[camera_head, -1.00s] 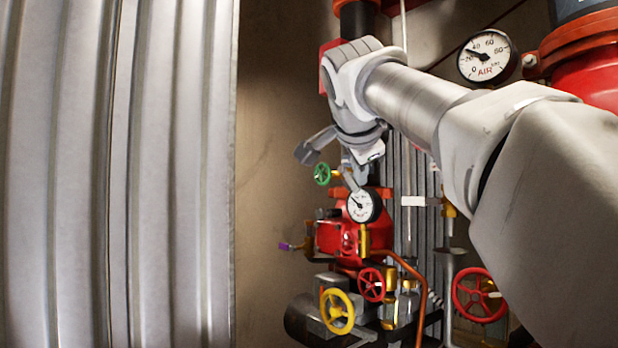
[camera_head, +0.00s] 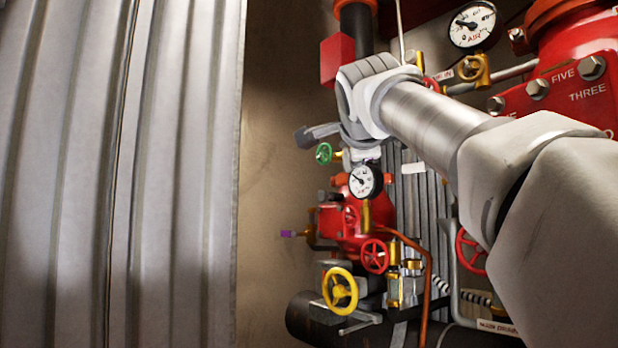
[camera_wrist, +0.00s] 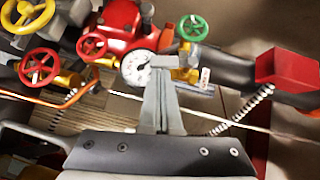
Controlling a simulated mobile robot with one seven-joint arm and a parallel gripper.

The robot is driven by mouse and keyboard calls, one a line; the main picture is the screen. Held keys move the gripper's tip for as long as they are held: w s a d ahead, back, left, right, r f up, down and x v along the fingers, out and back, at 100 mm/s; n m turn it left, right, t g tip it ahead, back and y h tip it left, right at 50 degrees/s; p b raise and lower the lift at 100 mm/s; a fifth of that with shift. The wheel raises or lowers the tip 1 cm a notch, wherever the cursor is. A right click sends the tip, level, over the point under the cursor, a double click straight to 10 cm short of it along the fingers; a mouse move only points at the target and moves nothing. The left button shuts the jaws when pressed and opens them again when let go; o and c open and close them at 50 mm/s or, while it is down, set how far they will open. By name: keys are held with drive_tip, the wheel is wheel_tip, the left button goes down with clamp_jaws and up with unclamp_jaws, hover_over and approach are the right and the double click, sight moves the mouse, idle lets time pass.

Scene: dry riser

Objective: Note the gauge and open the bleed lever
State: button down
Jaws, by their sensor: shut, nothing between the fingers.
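A small white round gauge (camera_head: 365,182) with a dark needle sits on the red valve body. It also shows in the wrist view (camera_wrist: 138,68), partly covered by my fingers. A larger white gauge marked AIR (camera_head: 472,25) is at the upper right, its needle pointing to the upper left. A short lever with a purple end (camera_head: 289,234) sticks out left of the red body; I cannot tell whether it is the bleed lever. My gripper (camera_wrist: 162,62) is shut and empty, its tips appearing just right of the small gauge; contact cannot be judged. The arm largely hides it in the head view.
Green (camera_head: 324,153), yellow (camera_head: 340,289) and red (camera_head: 375,256) handwheels crowd the riser. A copper pipe (camera_head: 420,262) bends down at the right. A corrugated metal panel (camera_head: 120,180) fills the left. Bare wall (camera_head: 275,150) lies between panel and valves.

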drive_tip(key=shift+w+a+f+m+t+b, duration=0.2)
drive_tip(key=shift+w+f+m+t+b, duration=0.15)
drive_tip(key=shift+b, duration=0.45)
drive_tip(key=shift+f, duration=0.1)
